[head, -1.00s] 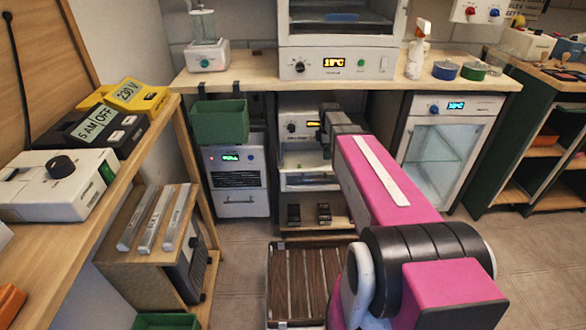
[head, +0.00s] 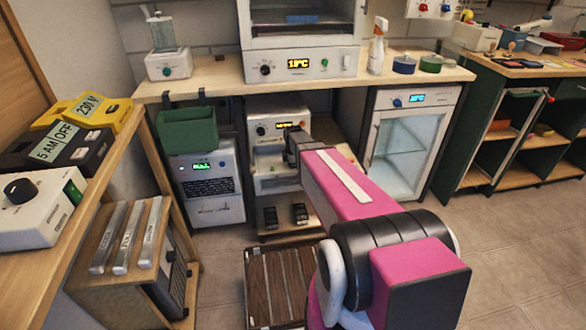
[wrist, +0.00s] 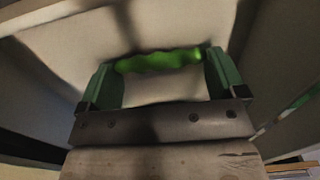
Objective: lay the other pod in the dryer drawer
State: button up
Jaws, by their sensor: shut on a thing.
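A bumpy green pod (wrist: 158,61) lies crosswise between the two green fingers of my gripper (wrist: 162,75) in the wrist view, and the gripper is shut on it. Pale surfaces lie behind the pod; I cannot tell whether it touches them. In the head view, the white dryer (head: 262,128) with a lit orange display stands under the bench. Its drawer (head: 270,184) shows as a pale front below the panel, partly hidden by my arm. The end of my arm is in front of the dryer; my fingers and the pod are hidden there. I see no second pod.
A green bin (head: 187,130) hangs left of the dryer, above a white unit (head: 208,185). A glass-door cabinet (head: 408,140) stands to the right. Two small dark objects (head: 285,214) sit on the low shelf below. A slatted dark crate (head: 280,283) is nearer. Floor at right is clear.

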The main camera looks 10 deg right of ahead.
jog(key=shift+f, duration=0.2)
jog(key=o, duration=0.6)
notch_tip(320, 180, up, 12)
dwell(0.4)
jog(key=shift+r, duration=0.1)
